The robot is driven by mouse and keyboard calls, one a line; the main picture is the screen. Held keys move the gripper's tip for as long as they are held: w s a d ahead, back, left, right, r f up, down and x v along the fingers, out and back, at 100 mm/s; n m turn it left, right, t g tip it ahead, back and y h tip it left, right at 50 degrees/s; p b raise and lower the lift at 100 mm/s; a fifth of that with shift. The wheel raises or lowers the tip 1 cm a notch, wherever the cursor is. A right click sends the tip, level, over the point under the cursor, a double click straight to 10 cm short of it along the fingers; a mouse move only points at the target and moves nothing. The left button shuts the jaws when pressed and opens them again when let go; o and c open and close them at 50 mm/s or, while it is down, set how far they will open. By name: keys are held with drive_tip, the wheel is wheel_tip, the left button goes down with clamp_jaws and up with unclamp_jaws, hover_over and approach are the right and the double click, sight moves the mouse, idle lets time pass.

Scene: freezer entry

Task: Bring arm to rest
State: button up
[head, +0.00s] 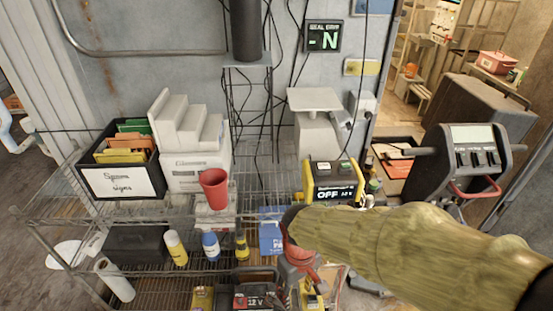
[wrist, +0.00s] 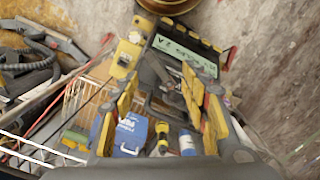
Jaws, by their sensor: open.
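My arm, in a dull yellow-green sleeve (head: 400,245), reaches in from the right in the head view, across the right end of the wire shelving. Its far end is over the lower shelf area, and my gripper is hard to make out there. In the wrist view my gripper (wrist: 167,88) is open, its two yellow-padded fingers spread with nothing held between them. Beyond and below the fingers are a blue box (wrist: 130,135) and a blue-and-white bottle (wrist: 187,145), apart from the fingers.
The wire shelf (head: 110,208) carries a red cup (head: 214,188), a bin of folders (head: 122,182), a white box (head: 195,170) and a yellow-black device (head: 332,182). Bottles stand lower. A grey exercise-like machine (head: 465,160) stands right, beside an open doorway.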

drive_tip(key=s+d+r+m+t, duration=0.3)
drive_tip(key=d+r, duration=0.4)
drive_tip(key=r, duration=0.2)
drive_tip(key=s+d+r+m+t, duration=0.3)
drive_tip(key=d+r, duration=0.4)
drive_tip(key=r, duration=0.2)
drive_tip(key=shift+s+r, duration=0.25)
drive_tip(key=shift+r, duration=0.05)
drive_tip(key=shift+c, duration=0.8)
